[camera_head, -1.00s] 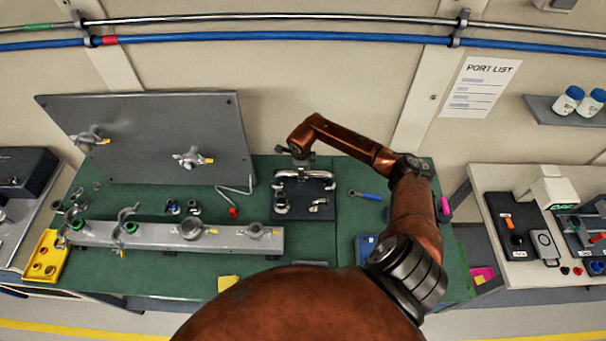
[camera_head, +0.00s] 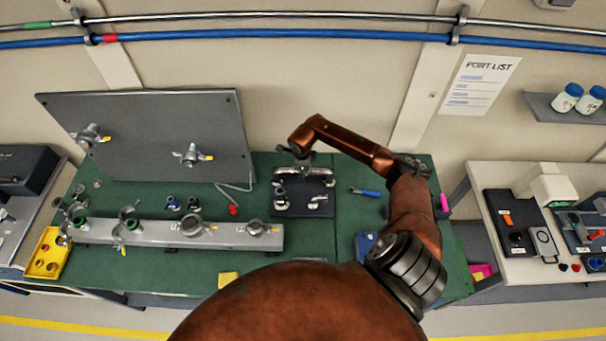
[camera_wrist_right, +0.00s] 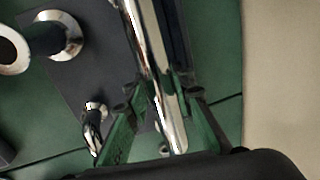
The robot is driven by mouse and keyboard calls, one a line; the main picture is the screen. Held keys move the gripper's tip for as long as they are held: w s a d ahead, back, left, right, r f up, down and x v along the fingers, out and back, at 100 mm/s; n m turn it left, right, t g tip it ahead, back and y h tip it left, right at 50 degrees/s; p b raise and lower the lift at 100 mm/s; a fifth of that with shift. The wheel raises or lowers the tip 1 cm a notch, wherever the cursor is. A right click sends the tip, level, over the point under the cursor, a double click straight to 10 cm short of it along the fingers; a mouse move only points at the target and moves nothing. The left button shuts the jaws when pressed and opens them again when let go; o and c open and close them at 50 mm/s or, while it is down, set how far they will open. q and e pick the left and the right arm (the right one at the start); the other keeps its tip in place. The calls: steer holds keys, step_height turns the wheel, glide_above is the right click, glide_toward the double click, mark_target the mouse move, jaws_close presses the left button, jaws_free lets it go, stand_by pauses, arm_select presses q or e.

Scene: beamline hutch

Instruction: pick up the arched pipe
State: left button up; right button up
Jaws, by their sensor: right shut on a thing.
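The arched pipe (camera_head: 318,170) is a shiny chrome tube at the back of a dark mat on the green bench. It also shows in the right wrist view (camera_wrist_right: 148,40), running from the top edge down between the fingers. My right gripper (camera_head: 297,166) is over the pipe's left-middle part. In the right wrist view its green fingers (camera_wrist_right: 163,100) are shut on the tube from both sides. The pipe's ends are hard to make out, and I cannot tell whether it is clear of the mat. My left gripper is not in view.
Smaller chrome fittings (camera_head: 317,200) stay on the dark mat (camera_head: 300,212). A blue-handled tool (camera_head: 370,193) lies to the right. A long grey rail (camera_head: 155,234) with clamps stands left, with an upright grey panel (camera_head: 215,125) behind it.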

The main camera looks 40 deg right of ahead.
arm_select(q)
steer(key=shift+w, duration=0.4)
arm_select(e)
steer(key=shift+w+r, duration=0.1)
jaws_close()
steer(key=shift+w+r, duration=0.1)
steer(key=shift+r, duration=0.45)
arm_select(q)
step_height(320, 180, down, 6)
steer(key=b, duration=0.6)
arm_select(e)
steer(key=s+a+r, duration=0.6)
steer(key=a+r, duration=0.5)
steer(key=a, duration=0.2)
steer(key=shift+r, duration=0.4)
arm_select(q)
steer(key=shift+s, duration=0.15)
